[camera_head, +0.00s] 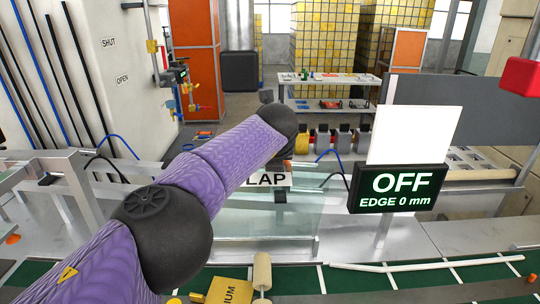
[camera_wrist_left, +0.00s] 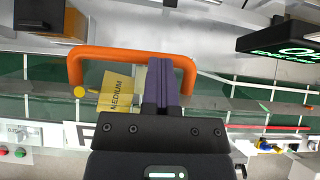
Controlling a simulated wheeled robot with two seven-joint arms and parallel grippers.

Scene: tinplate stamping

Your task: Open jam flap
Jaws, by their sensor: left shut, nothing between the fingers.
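A sign ending in "LAP" (camera_head: 266,179) is partly hidden by my left arm in the head view. A clear panel (camera_head: 262,220) hangs below it. In the left wrist view an orange U-shaped handle (camera_wrist_left: 120,53) lies by the fingertips. My left gripper (camera_wrist_left: 170,62) is shut and empty. Its fingers overlap the right part of the handle in the picture; I cannot tell whether they touch it. In the head view my arm hides the gripper and most of the handle. My right gripper is in neither view.
A black display (camera_head: 398,188) reading "OFF, EDGE 0 mm" stands right of the panel, under a blank white board (camera_head: 415,134). A yellow block marked "MEDIUM" (camera_head: 230,291) sits near the green belt (camera_head: 360,280). A metal frame (camera_head: 70,165) stands at left.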

